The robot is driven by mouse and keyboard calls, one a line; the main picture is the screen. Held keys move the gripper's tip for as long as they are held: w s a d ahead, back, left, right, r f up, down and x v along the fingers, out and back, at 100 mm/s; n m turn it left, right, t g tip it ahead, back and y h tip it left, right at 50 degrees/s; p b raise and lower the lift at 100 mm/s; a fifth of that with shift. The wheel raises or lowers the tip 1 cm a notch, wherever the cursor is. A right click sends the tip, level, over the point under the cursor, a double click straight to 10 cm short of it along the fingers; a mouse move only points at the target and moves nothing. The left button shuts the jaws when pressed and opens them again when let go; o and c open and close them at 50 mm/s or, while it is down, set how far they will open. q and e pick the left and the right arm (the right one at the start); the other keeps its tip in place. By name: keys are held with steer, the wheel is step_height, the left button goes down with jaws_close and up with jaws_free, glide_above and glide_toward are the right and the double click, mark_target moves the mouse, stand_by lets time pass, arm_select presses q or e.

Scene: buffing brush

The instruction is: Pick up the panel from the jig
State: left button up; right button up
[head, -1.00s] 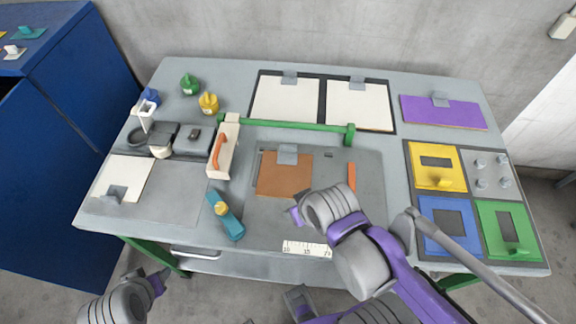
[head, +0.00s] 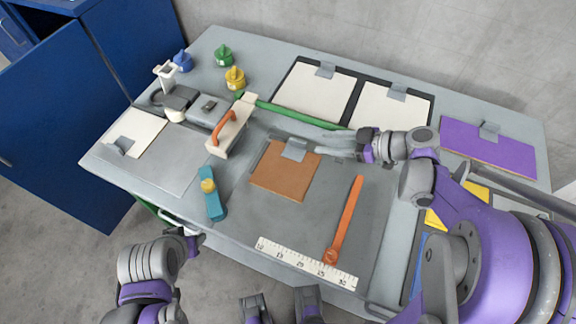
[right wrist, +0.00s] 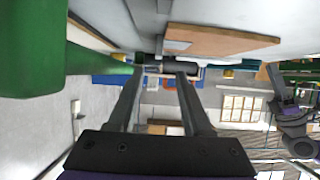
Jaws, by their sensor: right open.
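The brown square panel (head: 284,180) lies flat on the grey jig board (head: 283,224), with a grey tab (head: 294,150) at its far edge. My right gripper (head: 326,146) is open and empty; its fingers point left, just right of the tab. In the right wrist view, whose picture is turned over, the panel (right wrist: 222,41) and tab (right wrist: 177,45) show beyond the open fingertips (right wrist: 161,72), apart from them. My left gripper (head: 189,240) hangs off the table's near edge at lower left; its fingers are too small to read.
A green rail (head: 290,115) runs behind the panel and also shows close to the right gripper in the wrist view (right wrist: 50,55). An orange strip (head: 346,216) lies right of the panel, a white ruler (head: 300,262) in front.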

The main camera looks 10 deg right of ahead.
mark_target(299, 140)
steer(key=x, duration=0.4)
steer(key=shift+a, duration=0.1)
steer(key=x, duration=0.5)
steer(key=shift+w+a+f, duration=0.1)
steer(key=shift+w+f, duration=0.05)
steer(key=shift+w, duration=0.15)
jaws_close()
